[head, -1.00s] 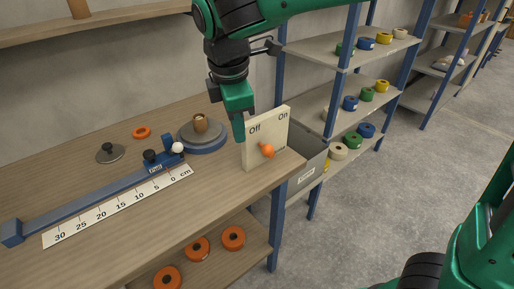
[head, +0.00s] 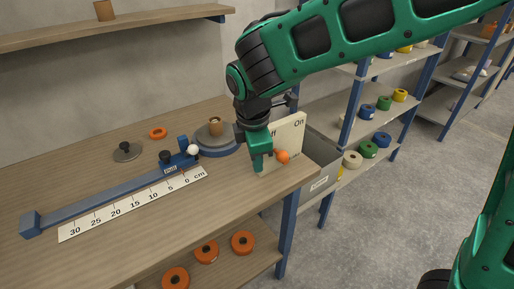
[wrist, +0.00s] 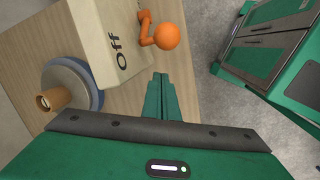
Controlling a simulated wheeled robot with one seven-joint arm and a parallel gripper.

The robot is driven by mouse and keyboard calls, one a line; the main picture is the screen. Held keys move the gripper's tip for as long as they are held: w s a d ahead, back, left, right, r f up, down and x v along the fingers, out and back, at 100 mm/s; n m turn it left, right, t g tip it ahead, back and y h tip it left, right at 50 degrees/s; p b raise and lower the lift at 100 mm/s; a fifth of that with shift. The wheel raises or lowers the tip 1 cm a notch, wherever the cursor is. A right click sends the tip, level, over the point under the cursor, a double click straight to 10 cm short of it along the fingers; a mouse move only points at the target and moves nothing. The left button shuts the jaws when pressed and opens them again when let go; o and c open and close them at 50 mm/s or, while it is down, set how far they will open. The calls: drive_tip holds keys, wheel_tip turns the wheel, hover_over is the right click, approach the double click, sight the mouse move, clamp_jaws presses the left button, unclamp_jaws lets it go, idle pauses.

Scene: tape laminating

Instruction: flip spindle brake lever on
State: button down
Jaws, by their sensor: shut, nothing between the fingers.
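The brake lever is an orange ball-ended handle (head: 282,157) on an upright cream panel (head: 287,132) at the right end of the workbench. The panel carries "On" at its upper right and "Off" at its left, partly hidden by my gripper in the head view. My gripper (head: 258,166) is shut and empty, pointing down in front of the panel, just left of the orange ball. In the wrist view the fingers (wrist: 160,82) are together below the orange ball (wrist: 167,36), with a gap between them. The lever's ball points to the lower part of the panel.
The blue round spindle base (head: 222,150) with a wooden core (head: 215,126) stands left of the panel. A blue slide rail (head: 105,194) and a cm scale (head: 135,206) lie on the workbench (head: 190,225). A grey bin (head: 320,175) sits right of the panel.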

sight(282, 158)
drive_tip(key=shift+w+d+r, duration=0.1)
drive_tip(key=shift+d+r, duration=0.2)
drive_tip(key=shift+d, duration=0.3)
drive_tip(key=shift+w+d+r, duration=0.1)
drive_tip(key=shift+d+r, duration=0.25)
drive_tip(key=shift+d, duration=0.25)
drive_tip(key=shift+w+d+r, duration=0.1)
drive_tip(key=shift+d+r, duration=0.2)
drive_tip(key=shift+d, duration=0.3)
drive_tip(key=shift+r, duration=0.1)
